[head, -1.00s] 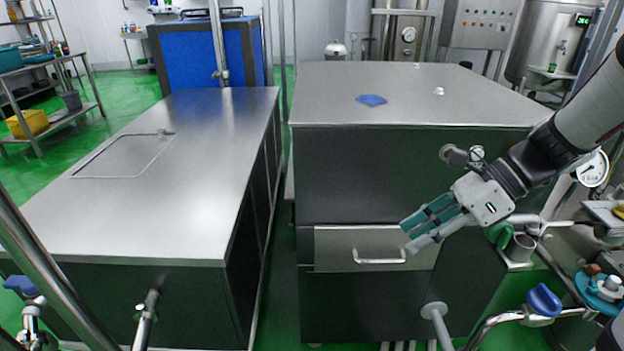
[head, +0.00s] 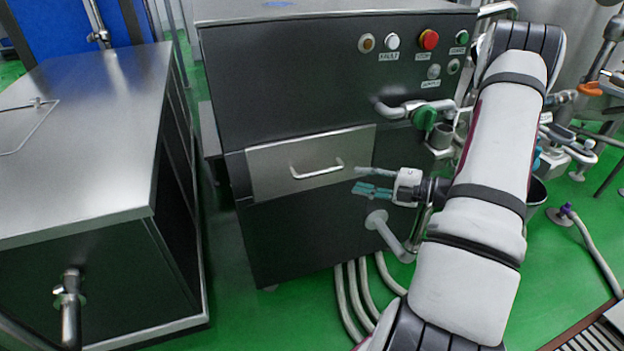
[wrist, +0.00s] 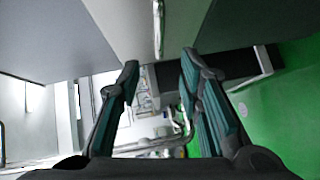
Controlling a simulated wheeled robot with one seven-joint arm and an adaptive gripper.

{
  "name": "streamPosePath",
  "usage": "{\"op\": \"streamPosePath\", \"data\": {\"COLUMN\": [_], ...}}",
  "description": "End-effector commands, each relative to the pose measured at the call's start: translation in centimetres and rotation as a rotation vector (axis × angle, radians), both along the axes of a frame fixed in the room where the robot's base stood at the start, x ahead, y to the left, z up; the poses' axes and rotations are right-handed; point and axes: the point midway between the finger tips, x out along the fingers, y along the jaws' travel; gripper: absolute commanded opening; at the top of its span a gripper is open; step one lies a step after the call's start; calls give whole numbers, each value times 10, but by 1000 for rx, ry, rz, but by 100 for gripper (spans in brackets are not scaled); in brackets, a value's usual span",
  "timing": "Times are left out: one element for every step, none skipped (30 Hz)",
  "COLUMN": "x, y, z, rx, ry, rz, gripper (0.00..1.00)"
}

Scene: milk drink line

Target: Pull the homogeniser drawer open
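The homogeniser (head: 290,92) is a dark cabinet with a steel drawer front (head: 268,165) low on its face. The drawer looks shut, its front about flush with the cabinet. Its light bar handle (head: 317,172) runs sideways across the front. My gripper (head: 357,180) is open and empty, just right of the handle and slightly lower, its fingers pointing left. In the wrist view, my two teal-padded fingers (wrist: 158,68) are spread apart. A pale bar, seemingly the handle (wrist: 158,28), lies ahead between the fingertip directions, apart from them. I cannot tell the remaining distance.
Buttons, including a red one (head: 429,39), sit at the upper right of the cabinet. A green-handled valve (head: 424,118) and pipe are above my gripper; a pipe stub (head: 377,219) is below. A steel-topped bench (head: 85,130) stands left, with green floor between.

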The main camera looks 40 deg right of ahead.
Motion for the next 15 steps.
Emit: {"op": "streamPosePath", "data": {"x": [6,9,15,20,24,31,36,41,48,54,59,65,70,75,81], "y": [4,6,10,13,15,19,23,25,30,33,35,39,42,44,48], "z": [-1,-1,-2,-3,-4,-5,-6,-7,-8,-9,-10,-11,-12,-13,-14], "rx": [-1,-1,-1,-1,-1,-3,-3,-3,-3,-5,-4,-4,-4,-4,-5], "ry": [-1,-1,-3,-2,-2,-1,-2,-2,-2,-2,-2,-3,-3,-2,-2], "rz": [4,5,6,7,7,8,9,8,9,9,8,9,9,8,9], "gripper": [33,33,33,33,33,33,33,33,33,33,33,33,33,33,33]}}
